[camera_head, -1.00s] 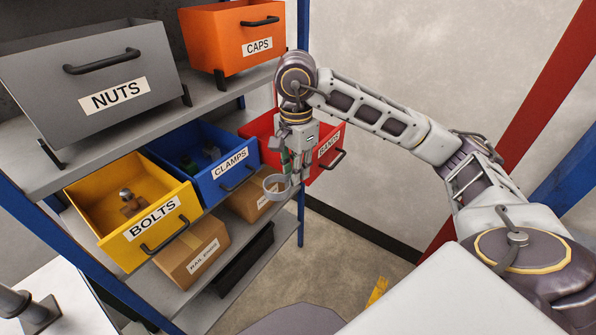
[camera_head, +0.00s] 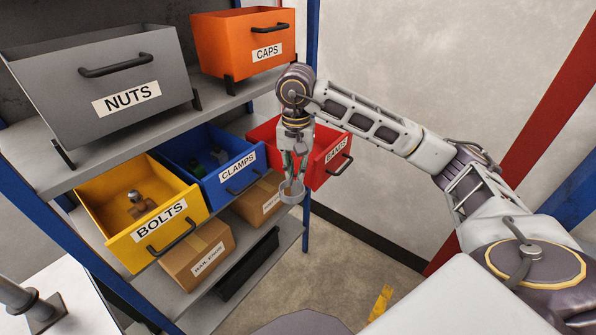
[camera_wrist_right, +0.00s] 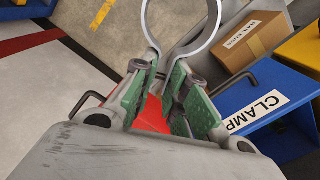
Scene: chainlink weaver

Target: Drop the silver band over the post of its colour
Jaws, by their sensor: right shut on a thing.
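A grey post-like piece on a dark base (camera_head: 45,313) stands on a white surface at the lower left, partly cut off by the frame. I cannot tell its full shape. My left gripper is not in view.
The rack has open drawers: yellow BOLTS (camera_head: 122,235), blue CLAMPS (camera_head: 228,188) and red BANDS (camera_head: 322,165). Grey NUTS (camera_head: 100,75) and orange CAPS (camera_head: 238,43) bins sit above, cardboard boxes (camera_head: 196,250) below. Floor right of the rack is open.

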